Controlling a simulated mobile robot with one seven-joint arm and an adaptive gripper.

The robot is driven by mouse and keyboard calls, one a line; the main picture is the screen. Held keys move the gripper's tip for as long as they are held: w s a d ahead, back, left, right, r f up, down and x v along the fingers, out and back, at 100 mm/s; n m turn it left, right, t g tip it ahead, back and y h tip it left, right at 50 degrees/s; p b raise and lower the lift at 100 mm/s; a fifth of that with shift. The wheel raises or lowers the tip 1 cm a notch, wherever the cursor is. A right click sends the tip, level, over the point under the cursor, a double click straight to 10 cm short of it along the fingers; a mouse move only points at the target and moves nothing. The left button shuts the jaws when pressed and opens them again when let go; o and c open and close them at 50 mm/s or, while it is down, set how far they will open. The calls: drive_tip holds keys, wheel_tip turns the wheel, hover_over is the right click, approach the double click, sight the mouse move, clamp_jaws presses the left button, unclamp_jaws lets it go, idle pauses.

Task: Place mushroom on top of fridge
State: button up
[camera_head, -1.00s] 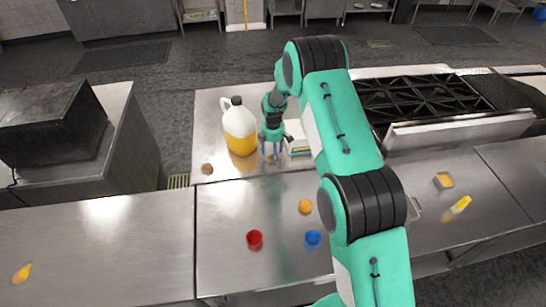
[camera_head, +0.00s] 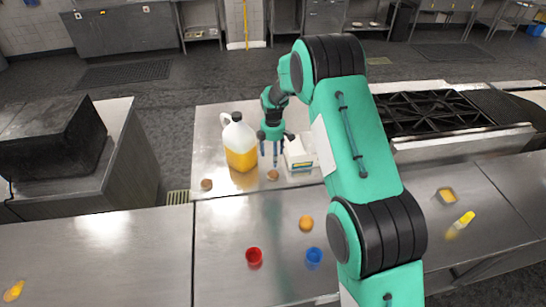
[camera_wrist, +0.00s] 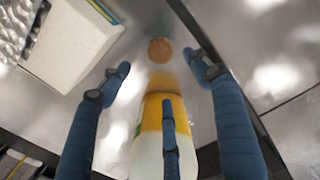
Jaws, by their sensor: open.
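A small round brown thing (camera_head: 272,175), perhaps the mushroom, lies on the steel counter beyond the red and blue cups. My gripper (camera_head: 269,157) is open above it, fingers pointing down, with a visible gap to it. In the wrist view the brown thing (camera_wrist: 160,50) lies beyond my spread, empty fingertips (camera_wrist: 160,70). A second small brown thing (camera_head: 207,184) lies to the left on the counter; I cannot tell which is a mushroom. I cannot make out a fridge for certain.
A jug of yellow liquid (camera_head: 240,145) stands close left of my gripper, and a white box (camera_head: 299,155) close right. A red cup (camera_head: 254,257), a blue cup (camera_head: 314,257) and an orange fruit (camera_head: 306,223) are nearer. A stove (camera_head: 430,110) is at right.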

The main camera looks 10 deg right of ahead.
idle(0.6)
drive_tip(key=s+d+r+m+t, duration=0.1)
drive_tip(key=s+r+m, duration=0.2)
drive_tip(key=s+r, duration=0.55)
drive_tip(key=s+d+r+m+t, duration=0.1)
drive_tip(key=s+r+m, duration=0.25)
drive_tip(key=r, duration=1.05)
drive_tip(key=s+d+r+m+t, duration=0.1)
drive_tip(key=s+d+r+m, duration=0.1)
drive_tip(key=s+r, duration=0.7)
drive_tip(key=s+d+r+m+t, duration=0.1)
drive_tip(key=s+r+m, duration=0.1)
drive_tip(key=s+r, duration=0.45)
drive_tip(key=s+r+m, duration=0.3)
drive_tip(key=s, duration=0.6)
drive_tip(key=s+d+m+t, duration=0.1)
drive_tip(key=s+m, duration=0.3)
drive_tip(key=s, duration=1.1)
drive_tip(key=shift+f+t, duration=0.25)
drive_tip(key=shift+t, duration=0.05)
drive_tip(key=shift+s+f+m, duration=0.1)
drive_tip(key=shift+f+m, duration=0.05)
drive_tip(key=shift+m, duration=0.1)
wheel_tip(320, 180, down, 16)
drive_tip(key=b, duration=1.6)
